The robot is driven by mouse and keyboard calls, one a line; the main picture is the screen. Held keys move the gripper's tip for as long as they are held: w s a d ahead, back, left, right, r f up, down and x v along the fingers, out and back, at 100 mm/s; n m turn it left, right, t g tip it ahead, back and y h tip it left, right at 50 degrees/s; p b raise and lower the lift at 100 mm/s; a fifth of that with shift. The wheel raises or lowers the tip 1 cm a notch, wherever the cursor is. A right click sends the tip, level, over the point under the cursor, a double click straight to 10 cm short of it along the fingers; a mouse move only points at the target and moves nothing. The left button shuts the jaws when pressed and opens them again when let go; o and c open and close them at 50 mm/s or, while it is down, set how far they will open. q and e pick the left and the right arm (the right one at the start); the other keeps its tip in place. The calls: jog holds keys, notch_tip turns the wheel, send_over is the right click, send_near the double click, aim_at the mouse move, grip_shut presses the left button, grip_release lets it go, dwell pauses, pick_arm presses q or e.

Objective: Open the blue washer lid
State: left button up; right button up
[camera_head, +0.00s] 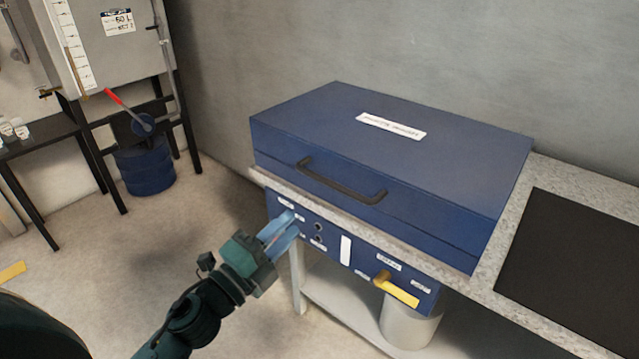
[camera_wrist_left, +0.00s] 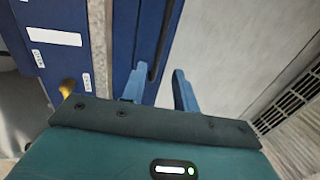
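The blue washer lid (camera_head: 400,140) is shut, a broad flat blue box top with a white label. A dark bar handle (camera_head: 340,182) runs along its front face. My left gripper (camera_head: 284,230) has pale blue fingers and appears in front of the panel's left end, below and left of the handle. In the left wrist view its fingers (camera_wrist_left: 158,90) are apart with nothing between them, and the dark handle (camera_wrist_left: 164,40) shows beyond them. The gripper looks clear of the handle; the exact distance is hard to tell. My right gripper is not in view.
A blue control panel (camera_head: 330,240) with a yellow-handled valve (camera_head: 396,288) sits under the counter edge. A white bucket (camera_head: 408,325) stands below. A black mat (camera_head: 575,270) lies on the speckled counter at right. A blue drum (camera_head: 145,172) stands at left. Open floor lies between.

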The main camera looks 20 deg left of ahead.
aim_at(329, 186)
pick_arm(q)
jog(key=p+x, duration=0.2)
jog(key=x, duration=1.1)
jog(key=shift+w+p, duration=0.1)
jog(key=shift+p, duration=0.25)
grip_shut()
